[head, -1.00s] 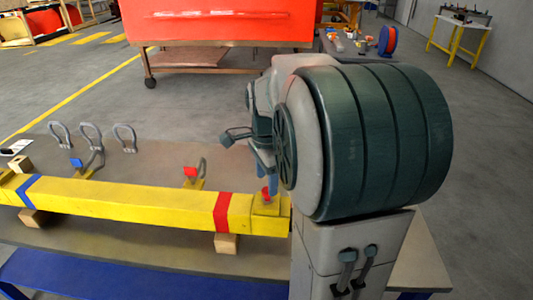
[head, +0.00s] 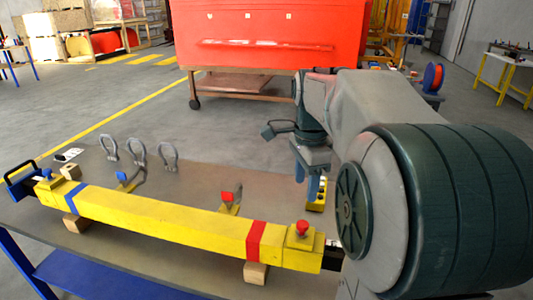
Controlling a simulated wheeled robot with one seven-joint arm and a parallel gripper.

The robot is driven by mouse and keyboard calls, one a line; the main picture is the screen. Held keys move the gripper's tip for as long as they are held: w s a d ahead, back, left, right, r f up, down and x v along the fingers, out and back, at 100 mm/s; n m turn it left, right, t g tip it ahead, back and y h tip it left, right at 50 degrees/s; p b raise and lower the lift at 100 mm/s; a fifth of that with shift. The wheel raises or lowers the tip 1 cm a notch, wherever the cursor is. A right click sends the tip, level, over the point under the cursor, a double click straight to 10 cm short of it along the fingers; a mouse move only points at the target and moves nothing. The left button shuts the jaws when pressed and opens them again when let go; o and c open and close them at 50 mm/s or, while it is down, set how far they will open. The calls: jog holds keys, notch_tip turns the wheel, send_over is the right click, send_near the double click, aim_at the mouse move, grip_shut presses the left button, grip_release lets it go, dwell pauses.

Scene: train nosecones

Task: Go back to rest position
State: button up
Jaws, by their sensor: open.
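My gripper (head: 308,184) hangs at the end of my arm, pointing down above the right part of the table, behind the right end of the yellow beam. Its blue fingers show, and nothing is seen between them. The yellow beam (head: 170,218) lies across the table on wooden blocks, with a blue band at left and a red band at right. A red button (head: 302,227) sits on its right end. My own arm hides the right end of the table.
The table (head: 200,180) holds several grey shackles (head: 138,151) behind the beam, and a yellow control box (head: 317,196) near my gripper. A large red nosecone (head: 260,35) on a wheeled stand is behind. Grey floor between them is clear.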

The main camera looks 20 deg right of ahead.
jog(key=s+a+f+n+t, duration=0.3)
jog(key=s+a+f+n, duration=0.7)
jog(key=n, duration=0.8)
jog(key=shift+s+a+n, duration=0.4)
jog(key=shift+s+a, duration=0.5)
jog(key=shift+s, duration=0.25)
